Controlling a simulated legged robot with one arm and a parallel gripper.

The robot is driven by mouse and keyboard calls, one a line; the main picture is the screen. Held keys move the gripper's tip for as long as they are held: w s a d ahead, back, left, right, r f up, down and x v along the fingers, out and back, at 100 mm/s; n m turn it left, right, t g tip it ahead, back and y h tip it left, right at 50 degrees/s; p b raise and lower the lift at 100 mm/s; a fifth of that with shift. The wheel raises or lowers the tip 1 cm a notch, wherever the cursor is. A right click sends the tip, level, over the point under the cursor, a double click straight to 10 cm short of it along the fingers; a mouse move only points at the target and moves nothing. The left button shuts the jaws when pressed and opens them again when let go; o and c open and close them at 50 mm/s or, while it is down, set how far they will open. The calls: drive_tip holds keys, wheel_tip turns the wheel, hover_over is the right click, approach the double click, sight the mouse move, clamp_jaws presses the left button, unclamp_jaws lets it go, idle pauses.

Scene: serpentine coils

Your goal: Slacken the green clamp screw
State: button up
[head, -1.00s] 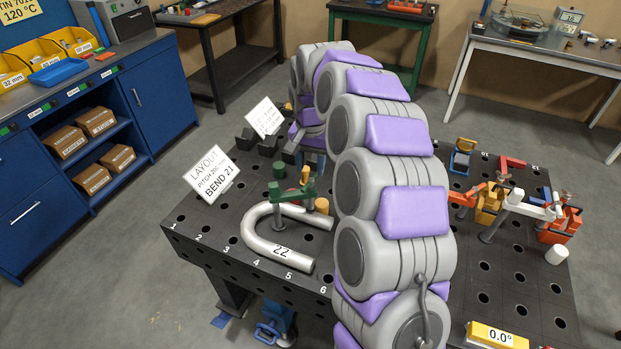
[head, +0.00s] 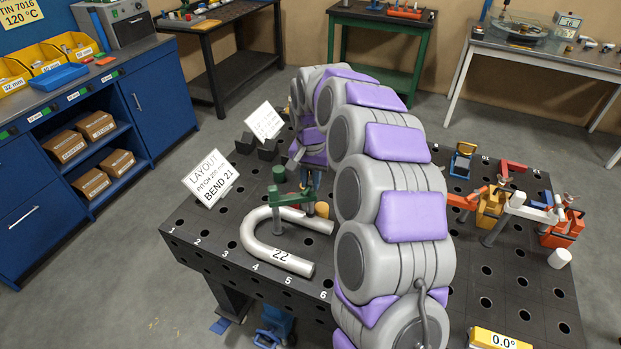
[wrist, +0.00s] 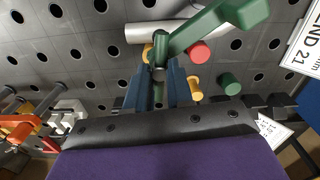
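The green clamp (head: 290,200) stands on the dark perforated table, its arm reaching over the grey U-shaped tube marked 22 (head: 252,238). In the wrist view the green clamp (wrist: 205,30) lies just ahead of my fingertips, over the tube (wrist: 160,32). My gripper (head: 309,193) is at the clamp's right end, where its screw is. In the wrist view my gripper (wrist: 161,68) has its two blue-grey fingers on either side of the screw end. The tips are a little apart, and I cannot tell whether they touch it. The screw handle is mostly hidden.
A yellow cylinder (head: 322,210) and a green cylinder (head: 279,174) stand close to the clamp. A layout sign (head: 211,178) stands at the left. Orange and red clamps (head: 492,208) stand at the right. My coiled arm covers the table's middle.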

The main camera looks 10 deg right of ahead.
sight(310, 182)
clamp_jaws()
idle(0.6)
idle(0.4)
drive_tip(key=o, duration=0.6)
unclamp_jaws()
drive_tip(key=shift+a, duration=0.1)
wheel_tip(310, 182, up, 17)
drive_tip(key=p, duration=0.4)
drive_tip(key=shift+w+r, duration=0.1)
drive_tip(key=shift+r, duration=0.05)
